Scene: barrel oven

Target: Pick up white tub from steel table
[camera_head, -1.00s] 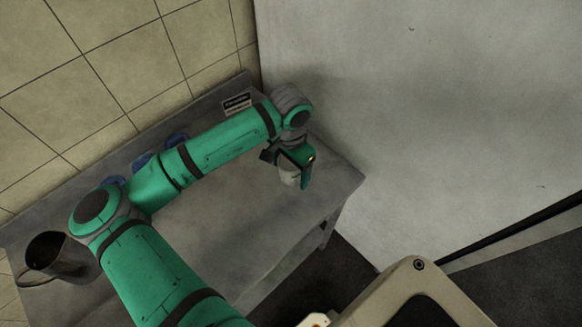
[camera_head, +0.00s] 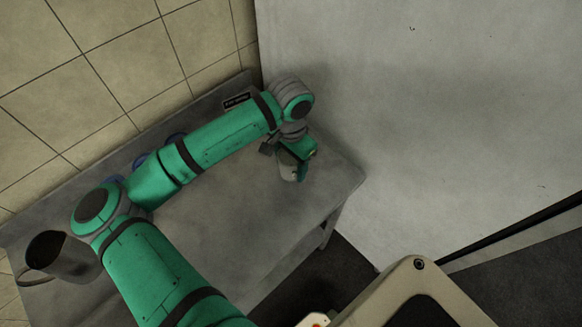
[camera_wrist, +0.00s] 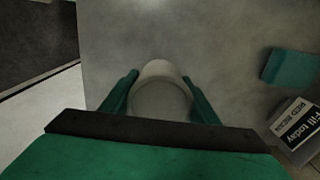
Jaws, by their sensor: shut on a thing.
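The white tub (camera_wrist: 160,98) sits between the two green fingers of my gripper (camera_wrist: 160,92) in the wrist view, one finger on each side. My gripper is shut on it. In the head view the tub (camera_head: 289,172) shows as a small pale shape at my gripper (camera_head: 297,165), partly hidden by the fingers. The steel table (camera_head: 225,225) lies beneath, with the tub over its right end. I cannot tell from these views whether the tub's base touches the table.
A dark metal jug (camera_head: 62,257) stands at the table's left end. Blue round things (camera_head: 142,160) are partly hidden behind my arm. A small sign (camera_head: 237,101) is at the back edge. A large pale wall panel (camera_head: 410,120) rises close on the right.

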